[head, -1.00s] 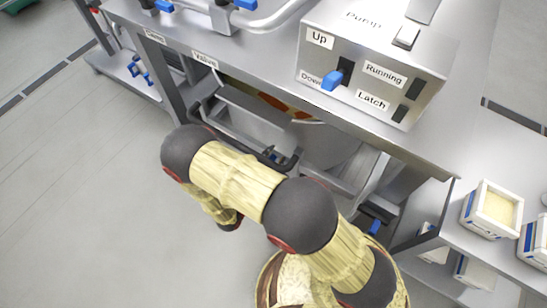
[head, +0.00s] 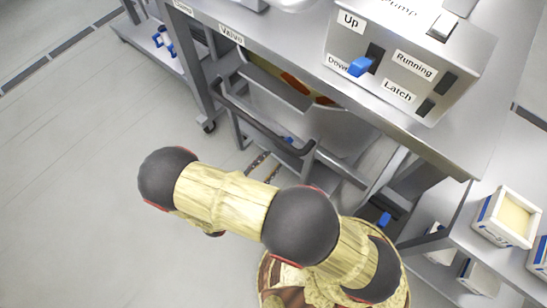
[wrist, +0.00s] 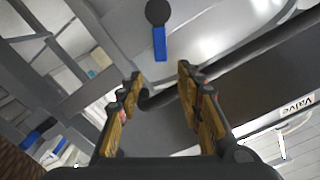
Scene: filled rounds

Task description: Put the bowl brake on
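In the wrist view a blue lever (wrist: 159,42) hangs from a round black pivot on the grey steel bowl (wrist: 215,45); I take it for the bowl brake, though no label on it shows. My gripper (wrist: 160,76) is open and empty, with its wooden-looking fingers apart below the lever's end and not touching it. In the head view my gripper (head: 265,167) shows only as two thin finger strips beyond my arm, near the bowl's dark handle bar (head: 265,128). The bowl (head: 343,132) is partly hidden under the bench.
The steel bench (head: 290,52) overhangs the bowl. On it stands a pump box (head: 405,55) with a blue switch (head: 360,66). A blue pedal-like part (head: 384,219) sits low under the bench. White tubs (head: 506,217) are at right. The floor at left is clear.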

